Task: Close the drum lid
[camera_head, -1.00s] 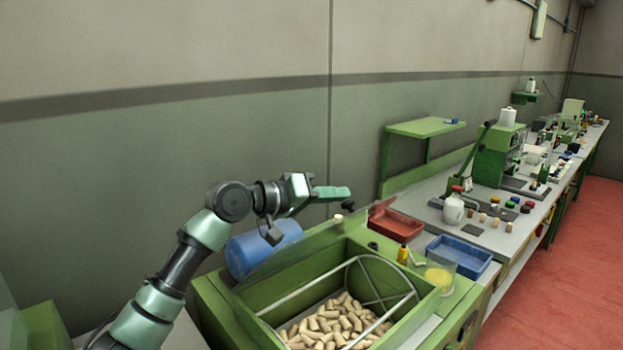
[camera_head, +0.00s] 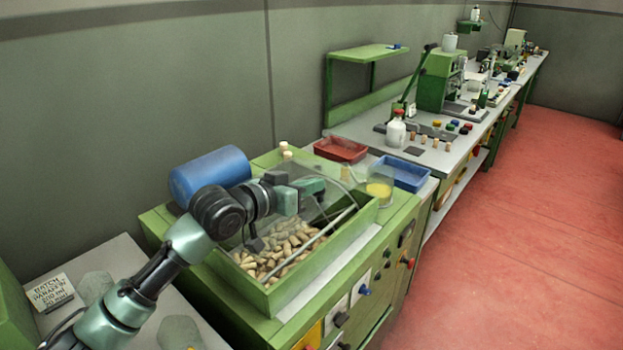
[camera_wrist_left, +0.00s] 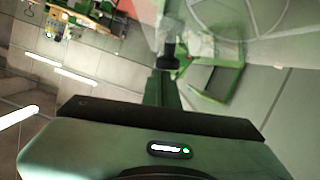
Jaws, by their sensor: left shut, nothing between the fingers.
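The drum (camera_head: 285,310) is a green box with many corks (camera_head: 275,250) inside. Its clear lid (camera_head: 345,180) shows as a faint pane over the box. The corks look pale, as if seen through it. The lid looks lowered at least partly, but I cannot tell if it rests on the rim. My left gripper (camera_head: 314,188) is shut and empty, over the box at the lid. I cannot tell whether it touches the lid. In the left wrist view, the shut fingers (camera_wrist_left: 166,88) point at a dark piece near a clear pane. My right gripper is not in view.
A blue cylinder (camera_head: 210,172) lies behind the box. A red tray (camera_head: 341,150), a blue tray (camera_head: 402,173) and a cup with yellow contents (camera_head: 379,190) stand at the right. A white bottle (camera_head: 396,131) stands on the bench beyond. The red floor at right is clear.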

